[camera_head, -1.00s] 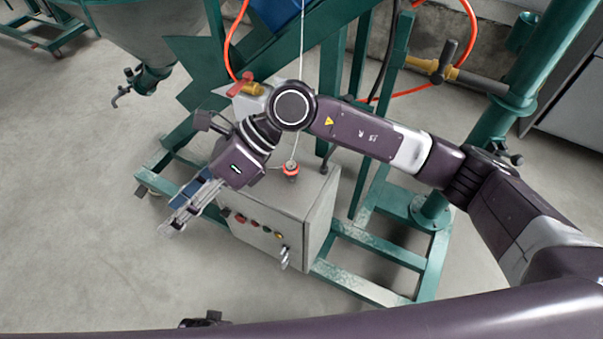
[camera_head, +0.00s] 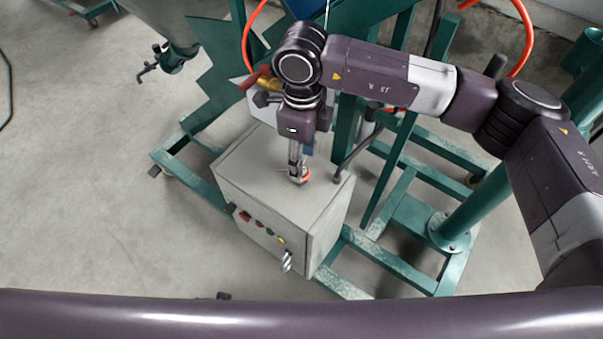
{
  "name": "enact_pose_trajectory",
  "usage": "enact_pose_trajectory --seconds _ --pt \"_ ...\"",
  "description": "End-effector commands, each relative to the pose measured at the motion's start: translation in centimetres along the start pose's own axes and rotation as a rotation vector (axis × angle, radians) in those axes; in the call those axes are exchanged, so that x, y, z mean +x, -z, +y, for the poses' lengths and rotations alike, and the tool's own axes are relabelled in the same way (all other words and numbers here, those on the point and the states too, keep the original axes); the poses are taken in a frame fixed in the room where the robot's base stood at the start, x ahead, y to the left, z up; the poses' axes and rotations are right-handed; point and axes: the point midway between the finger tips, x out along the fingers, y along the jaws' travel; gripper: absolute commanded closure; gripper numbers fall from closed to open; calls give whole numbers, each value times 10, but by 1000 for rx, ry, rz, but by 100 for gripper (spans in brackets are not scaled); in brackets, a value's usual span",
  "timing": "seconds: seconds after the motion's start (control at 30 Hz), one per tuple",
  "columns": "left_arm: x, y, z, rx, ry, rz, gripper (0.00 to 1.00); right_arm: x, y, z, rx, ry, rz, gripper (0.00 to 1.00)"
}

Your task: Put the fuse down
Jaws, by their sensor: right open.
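A grey control box (camera_head: 265,165) stands on a green frame. A small red round piece (camera_head: 305,182), which may be the fuse, sits on top of the box. My right gripper (camera_head: 299,178) points down over it with its fingertips at the red piece. The gripper is open, with its fingers around or right beside the piece; I cannot tell which. The fingers hide part of it. My left gripper is not in view.
Red and green buttons (camera_head: 258,223) and a silver handle (camera_head: 287,261) are on the box front. A black lever or cable (camera_head: 352,158) rises beside the box top. Green frame posts (camera_head: 385,185) stand on the right. The floor (camera_head: 110,200) on the left is clear.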

Motion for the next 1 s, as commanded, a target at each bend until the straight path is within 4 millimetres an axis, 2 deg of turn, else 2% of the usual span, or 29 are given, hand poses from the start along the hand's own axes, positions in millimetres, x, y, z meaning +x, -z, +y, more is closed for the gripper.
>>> enact_pose_trajectory --seconds 0.33,0.6,1.0 --pt "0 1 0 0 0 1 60 45 -2 4 -1 -4 0 56" --pt "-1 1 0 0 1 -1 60 51 -2 4 -2 -2 -3 56" --pt "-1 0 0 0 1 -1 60 50 -2 4 -2 -3 -3 99"
